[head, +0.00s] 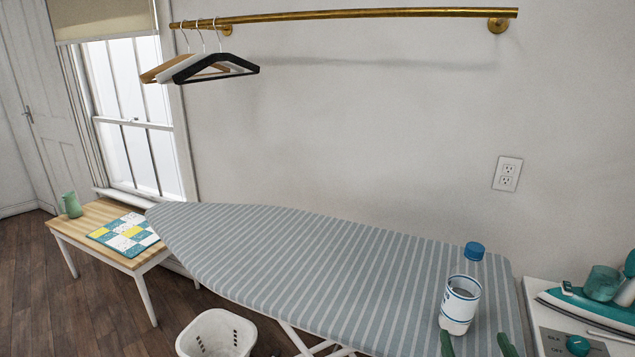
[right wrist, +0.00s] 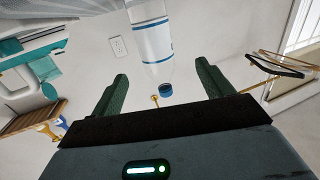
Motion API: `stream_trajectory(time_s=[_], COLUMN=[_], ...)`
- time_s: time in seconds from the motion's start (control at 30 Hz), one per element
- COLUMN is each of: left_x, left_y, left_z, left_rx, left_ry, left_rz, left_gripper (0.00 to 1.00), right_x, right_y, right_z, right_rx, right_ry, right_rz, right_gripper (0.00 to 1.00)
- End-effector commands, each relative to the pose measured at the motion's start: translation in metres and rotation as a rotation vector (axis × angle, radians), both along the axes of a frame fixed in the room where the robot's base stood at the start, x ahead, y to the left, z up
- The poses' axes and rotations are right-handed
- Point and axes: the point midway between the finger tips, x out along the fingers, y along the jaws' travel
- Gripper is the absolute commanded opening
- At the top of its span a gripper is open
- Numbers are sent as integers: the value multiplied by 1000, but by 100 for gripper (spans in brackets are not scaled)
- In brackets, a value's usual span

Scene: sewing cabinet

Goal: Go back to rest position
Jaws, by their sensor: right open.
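A clear bottle with a blue cap and a white, blue-edged label (head: 461,292) stands upright on the right end of the ironing board (head: 290,255). The green fingers of my right gripper (head: 477,345) show at the bottom edge of the head view, just in front of the bottle's base. They are open and empty, with a gap between each finger and the bottle. In the right wrist view, the bottle (right wrist: 152,45) appears upside down, beyond and between the spread fingers (right wrist: 162,80). My left gripper is out of view.
A teal iron (head: 595,307) sits on a white surface at the right. A white basket (head: 216,335) stands below the board. A wooden bench (head: 100,213) holds a patchwork cloth and green jug. Hangers (head: 205,68) hang on a brass rail. Most of the board is clear.

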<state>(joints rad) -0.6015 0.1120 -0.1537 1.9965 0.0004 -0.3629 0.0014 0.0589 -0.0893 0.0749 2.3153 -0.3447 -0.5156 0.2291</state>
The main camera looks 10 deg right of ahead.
Motion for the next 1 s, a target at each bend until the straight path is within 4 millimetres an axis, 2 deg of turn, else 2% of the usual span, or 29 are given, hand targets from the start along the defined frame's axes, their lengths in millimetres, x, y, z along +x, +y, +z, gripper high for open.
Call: stream_trajectory(time_s=[0.17,0.27,0.37,0.5,0.6,0.73,0.83,1.0], left_x=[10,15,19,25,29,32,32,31], left_y=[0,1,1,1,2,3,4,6], left_z=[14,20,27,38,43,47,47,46], left_rx=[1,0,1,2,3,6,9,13], left_ry=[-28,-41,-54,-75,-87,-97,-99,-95], left_rz=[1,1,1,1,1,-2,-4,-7], left_gripper=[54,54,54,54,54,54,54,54], right_x=[-30,-59,-95,-160,-203,-243,-259,-264], right_y=[28,45,61,82,93,102,105,106], right_z=[-71,-116,-159,-213,-240,-261,-268,-271], right_rx=[-6,-2,9,32,48,66,74,76], right_ry=[177,286,397,552,639,714,743,753], right_rz=[112,179,244,333,379,417,431,435], right_gripper=[79,79,79,79,79,79,79,79])
